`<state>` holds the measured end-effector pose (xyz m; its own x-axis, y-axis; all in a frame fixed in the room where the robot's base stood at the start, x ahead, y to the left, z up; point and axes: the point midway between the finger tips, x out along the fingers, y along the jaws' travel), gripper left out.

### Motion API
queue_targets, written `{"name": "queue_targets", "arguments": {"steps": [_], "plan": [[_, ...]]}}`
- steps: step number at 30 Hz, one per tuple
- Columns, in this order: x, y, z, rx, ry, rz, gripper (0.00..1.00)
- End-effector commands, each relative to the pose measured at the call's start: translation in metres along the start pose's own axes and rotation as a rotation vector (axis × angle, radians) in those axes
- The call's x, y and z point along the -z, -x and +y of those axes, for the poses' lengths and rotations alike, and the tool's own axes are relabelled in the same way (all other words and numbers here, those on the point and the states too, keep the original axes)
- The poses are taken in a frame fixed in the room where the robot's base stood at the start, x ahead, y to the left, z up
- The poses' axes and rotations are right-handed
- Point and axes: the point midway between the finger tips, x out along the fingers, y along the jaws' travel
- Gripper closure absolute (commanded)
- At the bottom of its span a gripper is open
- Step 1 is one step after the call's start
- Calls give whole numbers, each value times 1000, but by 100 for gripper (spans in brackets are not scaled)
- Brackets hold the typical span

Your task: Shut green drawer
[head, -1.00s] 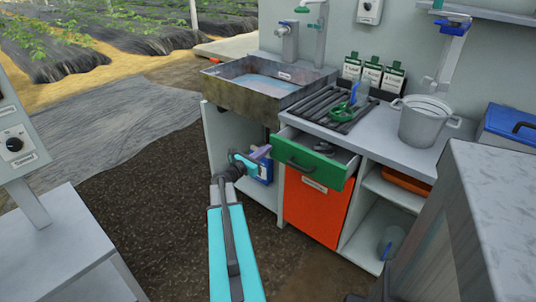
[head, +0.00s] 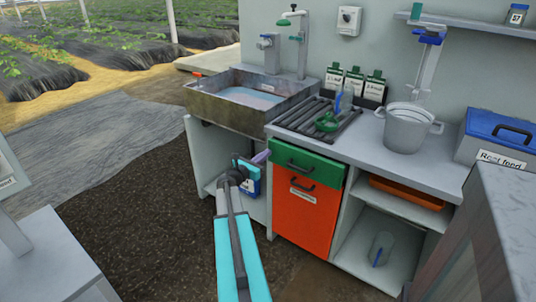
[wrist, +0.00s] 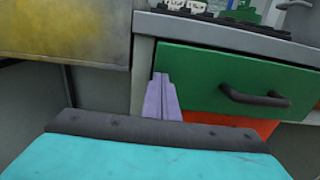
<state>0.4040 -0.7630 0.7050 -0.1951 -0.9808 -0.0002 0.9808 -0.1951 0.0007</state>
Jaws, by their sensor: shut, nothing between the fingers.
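The green drawer (head: 304,165) sits under the worktop, above an orange door. My gripper's purple fingers (wrist: 162,100) are shut and empty, by the left edge of the drawer front. I cannot tell whether they touch it. In the head view my gripper (head: 262,157) is left of the drawer, in front of the open bay under the sink.
The orange door (head: 303,218) is below the drawer. A metal sink (head: 232,110) is above left, and a grey pot (head: 405,128) stands on the worktop. Open shelves with an orange tray (head: 408,192) are to the right. The dark floor at left is clear.

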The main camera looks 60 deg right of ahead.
Motion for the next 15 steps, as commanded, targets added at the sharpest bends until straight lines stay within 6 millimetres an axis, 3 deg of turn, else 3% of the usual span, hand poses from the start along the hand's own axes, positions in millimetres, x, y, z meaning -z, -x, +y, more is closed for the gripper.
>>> {"name": "queue_targets", "arguments": {"steps": [8, 15], "plan": [[0, 5, 2, -4, 0, 0, 100], [0, 20, 0, -5, 0, 0, 100]]}}
